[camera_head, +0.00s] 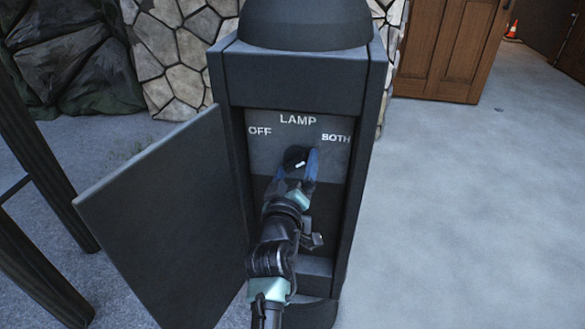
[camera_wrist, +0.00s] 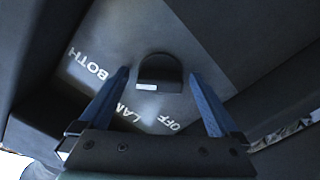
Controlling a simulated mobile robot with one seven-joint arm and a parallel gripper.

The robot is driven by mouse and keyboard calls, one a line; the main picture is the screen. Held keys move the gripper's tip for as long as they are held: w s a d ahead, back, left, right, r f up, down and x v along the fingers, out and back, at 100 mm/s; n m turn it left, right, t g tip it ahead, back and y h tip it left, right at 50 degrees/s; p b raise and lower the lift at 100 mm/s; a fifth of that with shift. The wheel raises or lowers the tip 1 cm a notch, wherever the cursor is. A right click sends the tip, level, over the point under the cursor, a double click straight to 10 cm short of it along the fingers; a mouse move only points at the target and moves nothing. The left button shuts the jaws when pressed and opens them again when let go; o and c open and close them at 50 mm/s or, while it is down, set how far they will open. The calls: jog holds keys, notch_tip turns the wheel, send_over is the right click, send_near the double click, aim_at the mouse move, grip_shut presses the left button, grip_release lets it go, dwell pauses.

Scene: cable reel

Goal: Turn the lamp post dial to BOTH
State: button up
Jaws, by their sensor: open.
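The dial (camera_head: 293,155) is a dark round knob with a white mark on the panel inside the lamp post (camera_head: 228,75). It also shows in the wrist view (camera_wrist: 160,68). The panel reads LAMP above, OFF (camera_head: 259,131) at left and BOTH (camera_head: 336,138) at right. The white mark lies on the dial's side towards LAMP and BOTH; I cannot tell its exact setting. My gripper (camera_head: 297,168) is open at the dial, its blue fingers on either side. In the wrist view visible gaps separate the fingers (camera_wrist: 159,77) from the dial.
The post's door (camera_head: 165,225) hangs open to the left. The recess has side walls close around my gripper and a small ledge (camera_head: 315,265) below. A stone wall (camera_head: 175,50) and a wooden door (camera_head: 450,50) stand behind. The floor at right is clear.

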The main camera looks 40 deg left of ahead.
jog(key=p+v, duration=0.3)
jog(key=v, duration=0.9)
jog(key=shift+s, duration=0.4)
jog(key=shift+d, duration=0.15)
jog(key=w+d+r+m+t+h, duration=0.2)
jog(key=w+d+r+m+t, duration=0.15)
jog(key=d+r, duration=0.6)
jog(key=w+d+r+m+t+h, duration=0.25)
jog(key=d+r+m, duration=0.2)
jog(key=r, duration=1.05)
jog(key=s+d+r+m+t+h, duration=0.3)
jog(key=s+d+r, duration=0.2)
jog(key=d+r, duration=0.45)
jog(key=s+d+r+m+t+h, duration=0.35)
jog(key=s+d+r, duration=0.25)
jog(key=r, duration=0.7)
notch_tip(320, 180, up, 20)
jog(key=w+y+p, duration=0.1)
jog(key=p, duration=2)
jog(key=shift+a, duration=0.15)
